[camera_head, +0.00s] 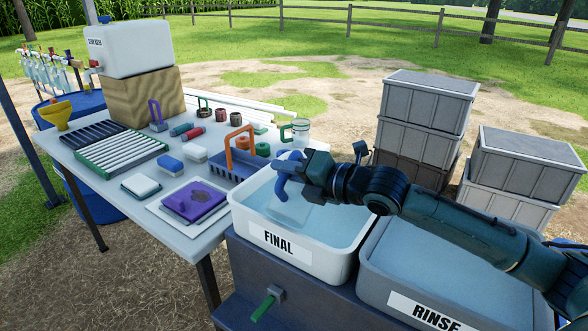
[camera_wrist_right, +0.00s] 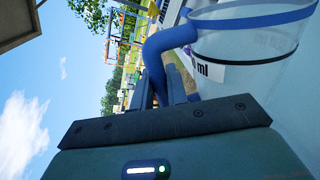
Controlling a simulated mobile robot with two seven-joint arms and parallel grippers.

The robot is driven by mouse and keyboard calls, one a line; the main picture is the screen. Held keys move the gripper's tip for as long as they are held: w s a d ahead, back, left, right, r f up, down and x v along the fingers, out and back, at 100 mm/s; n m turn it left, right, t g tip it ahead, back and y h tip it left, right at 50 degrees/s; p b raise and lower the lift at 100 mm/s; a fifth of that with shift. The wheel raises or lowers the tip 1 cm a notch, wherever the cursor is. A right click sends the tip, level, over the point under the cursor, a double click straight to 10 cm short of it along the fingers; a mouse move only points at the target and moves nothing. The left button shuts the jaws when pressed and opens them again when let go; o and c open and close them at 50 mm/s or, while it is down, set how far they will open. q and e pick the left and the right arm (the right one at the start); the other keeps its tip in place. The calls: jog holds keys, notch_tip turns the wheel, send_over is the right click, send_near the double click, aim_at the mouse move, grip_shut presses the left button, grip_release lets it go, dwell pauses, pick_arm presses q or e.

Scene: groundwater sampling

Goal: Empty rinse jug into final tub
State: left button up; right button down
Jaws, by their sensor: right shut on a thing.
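The rinse jug, clear with a blue handle and rim, is over the final tub (camera_head: 279,240), a white tub labelled FINAL with water in it. My right gripper (camera_head: 290,172) is shut on the jug's blue handle. The jug's clear body (camera_head: 289,211) hangs low within the tub's outline. In the right wrist view the blue rim and clear wall of the jug (camera_wrist_right: 245,42) show beyond the fingers (camera_wrist_right: 168,92). I cannot tell its exact tilt or whether water is left in it. My left gripper is not in view.
The grey RINSE tub (camera_head: 380,288) stands right of the final tub, under my right arm. The table (camera_head: 140,215) at left holds racks, sponges, a purple cloth and a green-handled jug (camera_head: 300,130). Grey crates (camera_head: 425,115) are stacked behind. A green-handled tap (camera_head: 264,308) sticks out in front.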

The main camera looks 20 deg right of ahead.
aim_at(282, 185)
jog(key=shift+s+a+f+n+b, duration=0.55)
jog(key=shift+f+n, duration=0.25)
jog(key=shift+n, duration=0.2)
jog(key=shift+s+a+r+n+t, duration=0.2)
jog(key=shift+n+t, duration=0.1)
jog(key=shift+n, duration=0.3)
jog(key=n, duration=0.2)
jog(key=shift+s+a+n+t+h, duration=0.25)
jog(key=shift+a+n+t+h, duration=0.05)
jog(key=shift+a, duration=0.05)
jog(key=n, duration=0.1)
jog(key=n+b, duration=0.1)
jog(key=n, duration=0.1)
jog(key=shift+w+d+f+n+t, duration=0.3)
jog(key=shift+d+f+t, duration=0.1)
jog(key=shift+n+b, duration=0.3)
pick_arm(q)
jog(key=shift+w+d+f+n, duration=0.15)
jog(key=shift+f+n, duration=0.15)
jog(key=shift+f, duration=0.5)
pick_arm(e)
jog(key=shift+w, duration=0.1)
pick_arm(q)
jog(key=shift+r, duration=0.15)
